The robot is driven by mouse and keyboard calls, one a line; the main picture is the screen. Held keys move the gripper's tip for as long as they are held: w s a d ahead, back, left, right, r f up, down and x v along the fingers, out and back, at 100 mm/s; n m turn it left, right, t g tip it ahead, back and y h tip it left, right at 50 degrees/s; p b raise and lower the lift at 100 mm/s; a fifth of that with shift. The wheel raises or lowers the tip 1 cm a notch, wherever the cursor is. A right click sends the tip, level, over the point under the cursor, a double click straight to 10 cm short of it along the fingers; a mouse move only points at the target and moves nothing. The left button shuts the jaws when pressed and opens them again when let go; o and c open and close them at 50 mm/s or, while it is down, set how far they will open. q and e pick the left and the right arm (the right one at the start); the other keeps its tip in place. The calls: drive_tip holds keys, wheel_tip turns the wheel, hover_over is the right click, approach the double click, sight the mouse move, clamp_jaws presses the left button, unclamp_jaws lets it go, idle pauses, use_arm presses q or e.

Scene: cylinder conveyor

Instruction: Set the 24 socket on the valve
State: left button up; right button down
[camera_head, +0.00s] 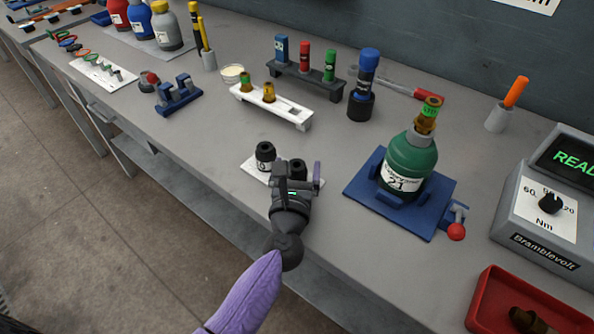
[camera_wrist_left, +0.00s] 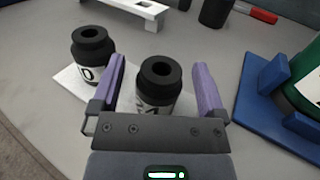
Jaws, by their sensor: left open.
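My left gripper (camera_head: 299,174) is open above the front of the bench. Its purple fingers stand on either side of a black socket (camera_wrist_left: 160,76) with a white label, and I see a gap on each side. The label is partly hidden, so I cannot read its number surely. A second black socket (camera_head: 265,156) stands to the left, its label showing a 0. Both stand upright on a white card (camera_head: 252,171). My right gripper is out of view.
Behind are a white rack (camera_head: 290,115) and a dark rack (camera_head: 318,85). A blue-topped black tool (camera_head: 366,85) stands left of the cylinder. A Bramblevolt torque box (camera_head: 545,235) reads READY, at least in part. A red tray (camera_head: 490,302) sits at the front right.

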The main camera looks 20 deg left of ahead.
use_arm(q)
drive_tip(key=shift+w, duration=0.1)
clamp_jaws()
idle(0.3)
drive_tip(key=shift+r, duration=0.1)
